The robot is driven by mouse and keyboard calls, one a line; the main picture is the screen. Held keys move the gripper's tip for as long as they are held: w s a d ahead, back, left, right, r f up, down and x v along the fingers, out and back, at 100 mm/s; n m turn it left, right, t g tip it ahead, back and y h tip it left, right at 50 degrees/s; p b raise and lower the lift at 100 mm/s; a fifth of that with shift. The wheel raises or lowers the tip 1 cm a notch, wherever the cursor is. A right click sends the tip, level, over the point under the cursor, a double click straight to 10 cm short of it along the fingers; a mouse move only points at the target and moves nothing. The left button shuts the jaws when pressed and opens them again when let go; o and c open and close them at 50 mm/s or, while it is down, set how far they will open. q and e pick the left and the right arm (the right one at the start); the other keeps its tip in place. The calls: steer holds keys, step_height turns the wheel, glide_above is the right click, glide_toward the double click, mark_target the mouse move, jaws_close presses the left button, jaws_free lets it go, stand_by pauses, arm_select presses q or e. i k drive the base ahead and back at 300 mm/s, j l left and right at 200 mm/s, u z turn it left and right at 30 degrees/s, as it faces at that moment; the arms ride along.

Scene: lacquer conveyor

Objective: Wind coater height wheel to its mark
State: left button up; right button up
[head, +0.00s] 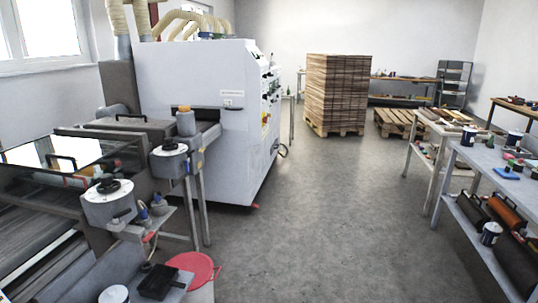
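Two grey drum-shaped units with white round faces and black centre pieces stand on the coating line at the left. The nearer one (108,204) is at the lower left, with a small handle-like part below its face. I cannot tell which is the coater height wheel, and any mark is too small to read. Neither of my grippers is in view, and nothing touches either unit.
A large white machine (195,100) with hoses stands behind the line. A red round lid (193,268) and a black tray (158,281) sit low at the front left. A bench (500,185) with rollers and cans runs along the right. The grey floor (320,220) between is clear.

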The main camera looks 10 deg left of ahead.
mark_target(169, 141)
steer(key=i+u, duration=0.15)
steer(key=i, duration=0.4)
steer(key=i+l+u, duration=0.15)
steer(key=i, duration=0.35)
steer(key=i+l+u, duration=0.1)
steer(key=i+l, duration=0.15)
steer(key=i, duration=0.25)
